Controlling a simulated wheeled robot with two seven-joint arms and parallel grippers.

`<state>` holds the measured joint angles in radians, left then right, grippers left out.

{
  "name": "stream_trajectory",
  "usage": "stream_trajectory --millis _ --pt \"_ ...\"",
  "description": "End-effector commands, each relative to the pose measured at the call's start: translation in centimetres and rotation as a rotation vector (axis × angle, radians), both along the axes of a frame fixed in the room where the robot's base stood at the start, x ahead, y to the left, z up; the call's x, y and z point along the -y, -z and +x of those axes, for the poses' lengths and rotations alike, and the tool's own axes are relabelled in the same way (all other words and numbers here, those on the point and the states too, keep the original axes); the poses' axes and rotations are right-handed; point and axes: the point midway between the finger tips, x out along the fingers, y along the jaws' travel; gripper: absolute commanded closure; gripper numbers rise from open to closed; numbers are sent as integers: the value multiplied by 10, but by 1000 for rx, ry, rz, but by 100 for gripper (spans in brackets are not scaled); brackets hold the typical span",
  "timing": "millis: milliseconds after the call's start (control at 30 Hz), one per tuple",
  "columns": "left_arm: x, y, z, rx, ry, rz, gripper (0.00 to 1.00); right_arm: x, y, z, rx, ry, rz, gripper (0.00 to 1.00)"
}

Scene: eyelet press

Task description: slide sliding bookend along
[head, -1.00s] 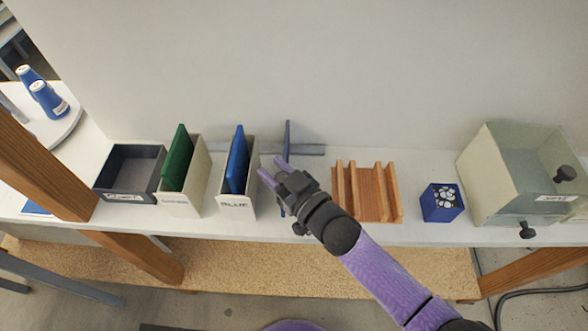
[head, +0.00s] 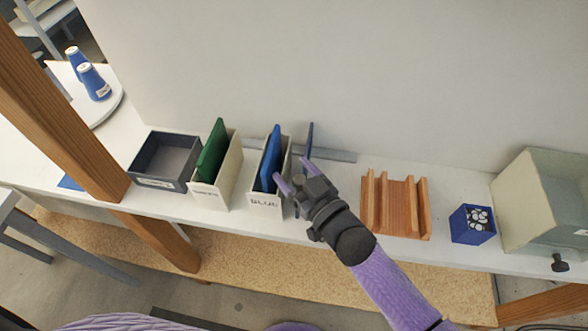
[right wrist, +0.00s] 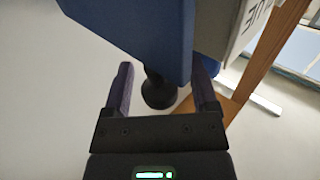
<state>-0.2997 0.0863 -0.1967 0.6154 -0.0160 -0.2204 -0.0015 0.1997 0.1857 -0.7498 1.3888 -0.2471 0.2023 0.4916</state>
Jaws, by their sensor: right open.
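The sliding bookend (head: 309,141) is a thin blue upright plate on a grey rail (head: 335,155) along the back of the shelf, just right of the white BLUE holder (head: 264,200). Its lower part is hidden behind my right gripper (head: 292,174), which is open at its near side. In the right wrist view, a large blue panel (right wrist: 135,28), seemingly the bookend, fills the top. A black knob (right wrist: 158,92) lies between the open fingers of my right gripper (right wrist: 163,85); I cannot tell whether they touch it. My left gripper is out of view.
A blue board (head: 271,155) stands in the BLUE holder, and a green board (head: 212,150) in the white holder beside it. A dark open tray (head: 155,182) is farther left. Right are a slotted wooden rack (head: 398,232), a blue box (head: 466,228) and a pale bin (head: 515,205).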

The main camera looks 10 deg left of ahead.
Motion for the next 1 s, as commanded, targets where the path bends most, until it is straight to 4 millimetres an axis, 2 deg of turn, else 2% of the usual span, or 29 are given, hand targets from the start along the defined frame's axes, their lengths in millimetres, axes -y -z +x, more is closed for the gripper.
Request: stream_trajectory --millis 400,533,767,867,1000 --pt "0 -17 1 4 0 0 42 59 -1 -59 -2 0 -1 25" --pt "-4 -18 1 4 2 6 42 66 -1 -66 0 0 -1 25" --pt "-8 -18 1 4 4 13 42 67 -1 -67 1 0 1 25" --pt "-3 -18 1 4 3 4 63 68 0 -65 -18 29 -13 25" --pt "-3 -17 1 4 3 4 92 87 7 -56 -168 216 -118 25"
